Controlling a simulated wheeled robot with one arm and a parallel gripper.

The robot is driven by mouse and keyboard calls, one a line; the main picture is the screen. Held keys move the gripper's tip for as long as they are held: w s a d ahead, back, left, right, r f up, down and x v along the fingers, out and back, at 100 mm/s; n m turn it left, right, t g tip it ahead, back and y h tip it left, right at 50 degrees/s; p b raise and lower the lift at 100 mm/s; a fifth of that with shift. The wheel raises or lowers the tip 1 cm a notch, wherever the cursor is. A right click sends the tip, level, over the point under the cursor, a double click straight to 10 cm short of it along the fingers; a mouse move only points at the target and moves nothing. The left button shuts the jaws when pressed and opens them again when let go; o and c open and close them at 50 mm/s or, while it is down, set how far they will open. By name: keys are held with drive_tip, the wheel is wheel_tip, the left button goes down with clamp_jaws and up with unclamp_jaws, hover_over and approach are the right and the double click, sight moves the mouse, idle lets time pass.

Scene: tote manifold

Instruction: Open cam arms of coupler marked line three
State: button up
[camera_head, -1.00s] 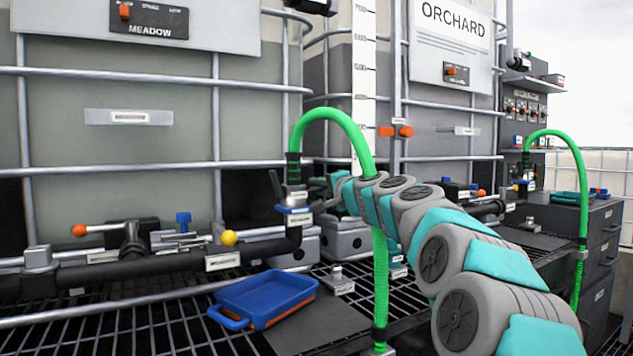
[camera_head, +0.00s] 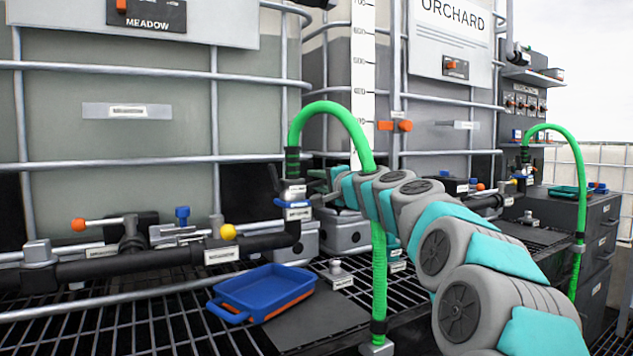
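A metal coupler (camera_head: 293,193) with a blue collar joins the near green hose (camera_head: 333,108) to the black pipe (camera_head: 150,262). A dark cam arm (camera_head: 273,180) stands up and out on its left side. A small label sits below the collar, but its text is too small to read. My gripper (camera_head: 318,187) is at the right side of the coupler, at the end of my teal and grey arm. Its fingers are small and partly hidden by my wrist, so I cannot tell whether they are open or touch a cam arm.
A blue tray (camera_head: 228,316) with an orange base lies on the grating in front. A valve with an orange-tipped handle (camera_head: 80,225) and a yellow knob (camera_head: 228,231) are on the pipe to the left. A second green hose (camera_head: 580,180) arches at the far right.

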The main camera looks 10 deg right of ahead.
sight(325, 182)
drive_tip(key=shift+b+v, duration=0.5)
drive_tip(key=shift+v, duration=3.35)
